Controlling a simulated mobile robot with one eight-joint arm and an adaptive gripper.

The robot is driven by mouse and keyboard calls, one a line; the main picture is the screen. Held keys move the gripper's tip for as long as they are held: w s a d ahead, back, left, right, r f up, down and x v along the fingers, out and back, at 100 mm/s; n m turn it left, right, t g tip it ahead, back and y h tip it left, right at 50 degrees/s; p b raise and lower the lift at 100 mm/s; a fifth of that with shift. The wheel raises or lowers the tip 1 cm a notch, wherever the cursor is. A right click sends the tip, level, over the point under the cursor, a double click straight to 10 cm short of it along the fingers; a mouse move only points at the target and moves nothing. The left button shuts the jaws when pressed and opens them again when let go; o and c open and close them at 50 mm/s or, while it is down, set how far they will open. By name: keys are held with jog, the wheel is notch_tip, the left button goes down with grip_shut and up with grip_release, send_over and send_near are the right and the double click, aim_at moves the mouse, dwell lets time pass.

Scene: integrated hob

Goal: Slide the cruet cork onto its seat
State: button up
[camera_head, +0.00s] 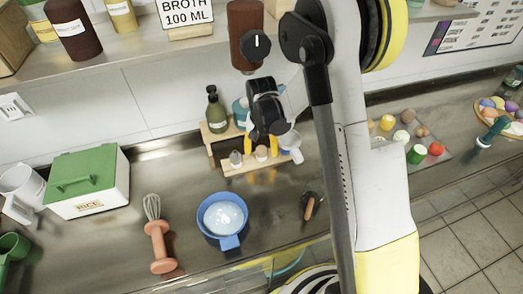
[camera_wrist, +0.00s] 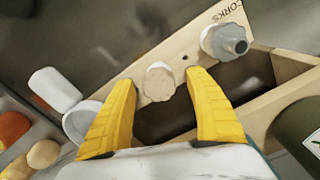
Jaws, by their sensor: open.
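A pale round cork (camera_wrist: 159,85) sits on a wooden strip (camera_wrist: 130,75) marked CORKS. A grey stopper with a spout (camera_wrist: 226,42) sits farther along the strip. In the head view, the cork (camera_head: 261,154) and grey stopper (camera_head: 236,158) stand in front of the low wooden rack. My gripper (camera_wrist: 160,78) is open, its yellow fingers on either side of the pale cork; whether they touch it is unclear. In the head view, my gripper (camera_head: 261,147) hangs over the strip. A dark green bottle (camera_head: 214,110) stands behind, and its edge (camera_wrist: 301,128) shows in the wrist view. No cruet is clearly identifiable.
A white object (camera_head: 290,141) stands at the strip's right end. A blue bottle (camera_head: 240,112) is behind my gripper. A shelf (camera_head: 130,62) crosses above.

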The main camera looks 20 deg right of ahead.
aim_at(262, 149)
notch_tip(262, 149, up, 8)
jog(key=shift+f, duration=0.25)
jog(key=shift+s, duration=0.1)
dwell(0.5)
